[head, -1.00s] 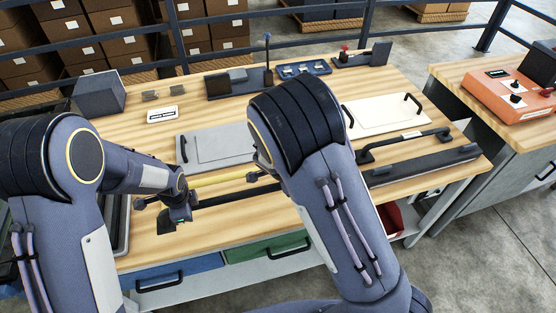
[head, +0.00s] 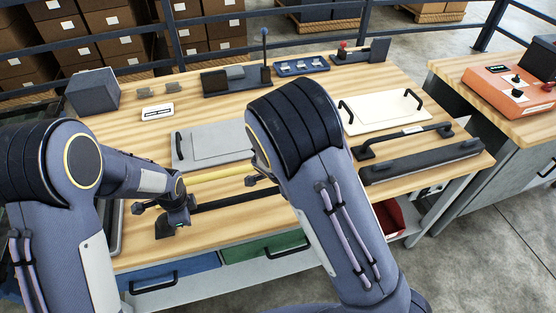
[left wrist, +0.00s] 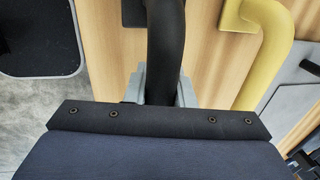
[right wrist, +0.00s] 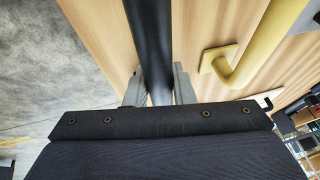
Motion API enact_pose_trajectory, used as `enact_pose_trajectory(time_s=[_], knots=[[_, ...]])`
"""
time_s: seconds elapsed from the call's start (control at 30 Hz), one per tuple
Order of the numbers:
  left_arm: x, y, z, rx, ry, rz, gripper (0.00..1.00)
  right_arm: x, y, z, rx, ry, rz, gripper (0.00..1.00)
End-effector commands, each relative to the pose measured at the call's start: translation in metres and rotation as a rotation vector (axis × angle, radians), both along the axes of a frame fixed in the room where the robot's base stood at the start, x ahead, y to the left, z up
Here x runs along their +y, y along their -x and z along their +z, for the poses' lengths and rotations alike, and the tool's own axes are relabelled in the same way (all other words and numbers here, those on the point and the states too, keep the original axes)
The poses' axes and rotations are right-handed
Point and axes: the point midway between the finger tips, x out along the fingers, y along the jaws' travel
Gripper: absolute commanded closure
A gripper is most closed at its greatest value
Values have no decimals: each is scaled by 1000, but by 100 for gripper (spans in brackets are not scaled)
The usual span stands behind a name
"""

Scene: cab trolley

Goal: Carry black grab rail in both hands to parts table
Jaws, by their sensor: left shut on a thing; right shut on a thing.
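The black grab rail (head: 232,197) runs along the front part of the wooden worktop, nearest my arms. My left gripper (head: 176,218) is shut around its left part. In the left wrist view the black rail (left wrist: 166,45) passes between the grey fingers (left wrist: 160,88). In the right wrist view the rail (right wrist: 149,40) lies between the fingers of my right gripper (right wrist: 158,88), which is shut on it. My right arm hides that gripper in the head view. I cannot tell whether the rail touches the top. Two wood-topped tables show: this bench (head: 150,240) and one at right (head: 520,128).
A yellow rail (head: 215,175) lies just behind the black one. Beyond are a grey panel (head: 205,147), a cream panel (head: 383,112), another black rail (head: 405,140) and a dark bar (head: 425,162). An orange control box (head: 515,95) stands on the right table.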

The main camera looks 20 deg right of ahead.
Motion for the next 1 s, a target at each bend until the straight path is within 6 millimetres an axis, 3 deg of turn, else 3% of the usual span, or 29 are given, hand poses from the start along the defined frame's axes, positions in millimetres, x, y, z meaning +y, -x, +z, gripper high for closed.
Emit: enact_pose_trajectory(time_s=[0.13, 0.17, 0.3, 0.67, 0.77, 1.0], knots=[[-1, -1, -13, -2, 1, 0, 100, 0, -1, -14, -2, -1, 1, 100], [0, 0, -11, -1, 1, 0, 75, 0, 0, -11, -1, -1, 1, 75], [0, 0, -9, 0, 0, 0, 57, 0, 0, -9, 0, -1, 0, 57], [0, 0, -5, -1, 1, 0, 56, 0, 0, -9, 0, 0, 0, 56], [-1, 2, 7, -4, 2, -1, 56, 0, 0, -9, 0, 0, 0, 56], [-1, 12, 57, -6, 4, -2, 56, 0, 0, -10, 0, 0, 0, 56]])
